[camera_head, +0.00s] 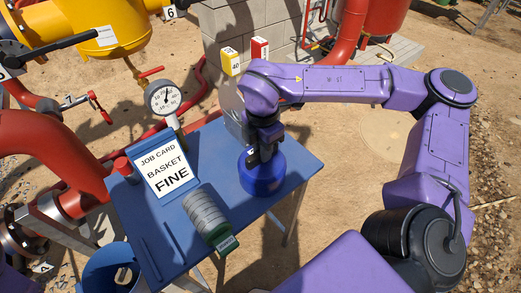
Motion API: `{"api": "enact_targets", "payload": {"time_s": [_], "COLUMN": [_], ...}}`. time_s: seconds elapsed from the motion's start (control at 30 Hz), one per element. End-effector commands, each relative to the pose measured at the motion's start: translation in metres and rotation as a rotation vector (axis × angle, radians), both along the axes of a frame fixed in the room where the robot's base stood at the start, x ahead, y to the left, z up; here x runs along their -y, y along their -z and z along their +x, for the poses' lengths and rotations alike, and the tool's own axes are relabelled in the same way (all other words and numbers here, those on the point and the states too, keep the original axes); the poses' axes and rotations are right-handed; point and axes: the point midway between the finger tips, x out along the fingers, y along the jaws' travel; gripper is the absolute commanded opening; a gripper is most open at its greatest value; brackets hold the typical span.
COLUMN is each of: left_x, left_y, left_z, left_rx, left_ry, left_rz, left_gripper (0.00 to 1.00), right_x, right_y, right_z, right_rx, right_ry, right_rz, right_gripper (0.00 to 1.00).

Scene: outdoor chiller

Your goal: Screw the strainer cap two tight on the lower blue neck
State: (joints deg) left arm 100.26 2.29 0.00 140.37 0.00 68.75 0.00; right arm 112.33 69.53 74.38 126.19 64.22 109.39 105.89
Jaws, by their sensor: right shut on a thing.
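My right gripper (264,152) points down over the right part of the blue table. It is shut on the top of a round dark blue piece (262,180), which looks like the strainer cap. The piece is upright, on or just above the table top; I cannot tell which. My gripper hides its upper middle. I cannot make out a number on it, a thread, or a separate blue neck. My left gripper is not in view.
The blue table (160,250) carries a job card (165,165) reading "BASKET FINE" and a grey ribbed cylinder with a green end (207,215). A pressure gauge (163,97) and red pipes (50,150) stand behind and left. A blue bucket (110,268) is at lower left.

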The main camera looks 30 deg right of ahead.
Motion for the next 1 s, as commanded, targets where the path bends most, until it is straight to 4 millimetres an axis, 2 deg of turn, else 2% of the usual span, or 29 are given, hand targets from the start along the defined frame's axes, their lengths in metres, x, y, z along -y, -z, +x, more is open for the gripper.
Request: {"api": "enact_targets", "payload": {"time_s": [0.1,0.53,1.0], "left_x": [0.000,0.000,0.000], "left_y": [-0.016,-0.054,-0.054], "left_z": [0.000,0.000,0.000], "left_rx": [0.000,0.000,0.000], "left_ry": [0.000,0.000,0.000], "left_rz": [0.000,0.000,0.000], "left_gripper": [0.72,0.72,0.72], "right_x": [0.000,0.000,0.000], "right_y": [-0.019,-0.067,-0.067], "right_z": [0.001,0.001,0.001], "right_rx": [0.005,0.004,0.004], "right_ry": [-0.001,0.000,0.000], "right_rz": [0.000,0.000,0.000], "right_gripper": [0.00,0.00,0.00]}}
